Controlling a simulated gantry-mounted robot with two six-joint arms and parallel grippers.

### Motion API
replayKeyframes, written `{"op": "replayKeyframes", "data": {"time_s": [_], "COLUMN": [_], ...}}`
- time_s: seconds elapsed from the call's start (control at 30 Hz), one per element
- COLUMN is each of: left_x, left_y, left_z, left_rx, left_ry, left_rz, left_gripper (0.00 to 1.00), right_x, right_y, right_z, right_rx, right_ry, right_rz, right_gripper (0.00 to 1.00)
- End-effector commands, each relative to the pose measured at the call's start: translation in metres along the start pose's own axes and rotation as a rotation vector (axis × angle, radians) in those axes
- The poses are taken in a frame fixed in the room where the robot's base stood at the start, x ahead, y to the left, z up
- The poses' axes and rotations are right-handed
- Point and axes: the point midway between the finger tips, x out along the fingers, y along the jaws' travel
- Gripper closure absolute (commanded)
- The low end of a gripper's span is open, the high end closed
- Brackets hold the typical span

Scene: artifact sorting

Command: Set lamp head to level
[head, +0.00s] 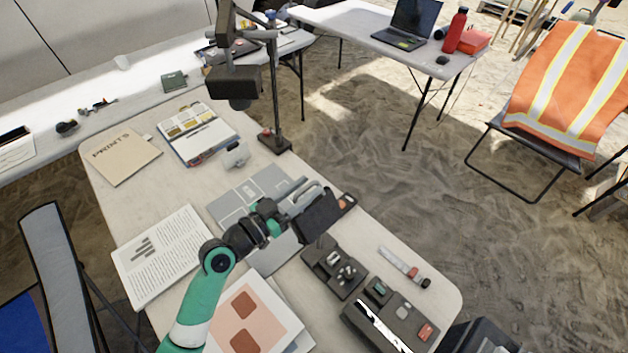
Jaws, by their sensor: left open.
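The dark lamp head (232,80) hangs from an upper arm beside a dark upright post (275,95), over the far part of the work table. It looks close to level, but a small tilt cannot be told from this angle. The post stands on a dark base (274,141) at the table's far right edge. My left gripper (312,192) is open and low over the grey mat, nearer than the lamp and well apart from it. It overlaps a dark tray in the picture; I cannot tell whether they touch. My right gripper is not in view.
Near the lamp base are a small white item (236,155) and an open colour-sample case (196,135). An open book (163,255), a folder (121,157) and dark trays (335,268) lie around the grey mat (232,200). Open air lies between gripper and lamp.

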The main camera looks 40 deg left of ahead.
Motion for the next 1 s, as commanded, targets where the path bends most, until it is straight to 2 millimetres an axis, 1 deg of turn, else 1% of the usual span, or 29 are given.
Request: {"op": "replayKeyframes", "data": {"time_s": [0.03, 0.1, 0.2, 0.47, 0.5, 0.57, 0.6, 0.73, 0.77, 1.0], "left_x": [0.010, 0.020, 0.028, 0.031, 0.031, 0.031, 0.031, 0.031, 0.031, 0.031], "left_y": [0.001, 0.000, 0.000, 0.000, 0.000, 0.000, 0.000, 0.000, 0.000, 0.000], "left_z": [0.000, 0.000, 0.000, 0.000, 0.000, 0.000, 0.000, 0.000, 0.000, 0.000], "left_rx": [0.001, 0.000, 0.000, 0.000, 0.000, 0.000, 0.000, 0.000, 0.000, 0.001], "left_ry": [0.002, 0.000, 0.001, 0.000, 0.000, 0.000, 0.000, 0.000, 0.000, 0.000], "left_rz": [0.002, 0.002, 0.000, 0.000, 0.000, 0.000, 0.000, -0.001, 0.000, -0.001], "left_gripper": [0.55, 0.55, 0.55, 0.55, 0.57, 0.68, 0.75, 0.98, 1.00, 1.00], "right_x": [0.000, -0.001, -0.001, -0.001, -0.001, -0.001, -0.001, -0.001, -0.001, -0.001], "right_y": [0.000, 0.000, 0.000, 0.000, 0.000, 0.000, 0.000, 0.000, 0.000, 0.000], "right_z": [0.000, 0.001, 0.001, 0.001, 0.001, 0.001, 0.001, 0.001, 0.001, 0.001], "right_rx": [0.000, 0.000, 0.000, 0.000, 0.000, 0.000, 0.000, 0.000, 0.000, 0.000], "right_ry": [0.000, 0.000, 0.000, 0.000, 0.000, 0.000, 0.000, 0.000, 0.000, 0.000], "right_rz": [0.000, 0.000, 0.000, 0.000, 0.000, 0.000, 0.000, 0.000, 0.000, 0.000], "right_gripper": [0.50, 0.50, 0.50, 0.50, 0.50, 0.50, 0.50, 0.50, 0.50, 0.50]}}
